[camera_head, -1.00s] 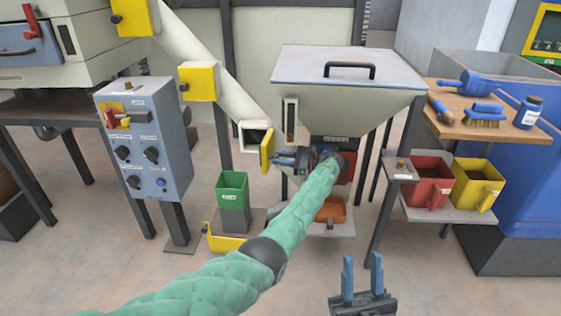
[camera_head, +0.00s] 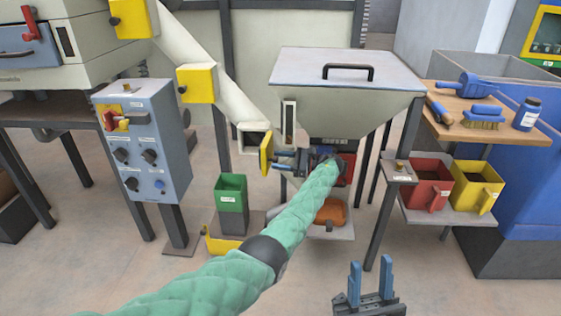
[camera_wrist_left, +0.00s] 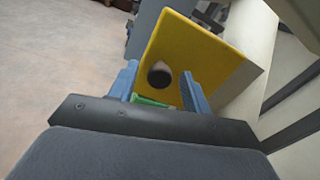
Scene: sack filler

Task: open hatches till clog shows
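A pale sloping chute (camera_head: 233,104) carries three yellow hatches. The top hatch (camera_head: 131,19) and the middle hatch (camera_head: 197,84) lie flat against the chute. The lowest hatch (camera_head: 266,154) stands swung out from the chute mouth (camera_head: 254,139), which looks dark; I see no clog in it. My left gripper (camera_head: 277,161) is at this lowest hatch. In the left wrist view its two blue fingers (camera_wrist_left: 160,88) are apart, on either side of the dark knob on the yellow plate (camera_wrist_left: 192,58); contact is unclear. My right gripper (camera_head: 370,283) is open and empty at the bottom.
A grey control box (camera_head: 143,140) stands left of the chute. A green bin (camera_head: 231,190) sits below the chute mouth. A lidded hopper (camera_head: 345,75) stands behind my left arm. A wooden shelf (camera_head: 470,128) with tools is at right, above red and yellow containers.

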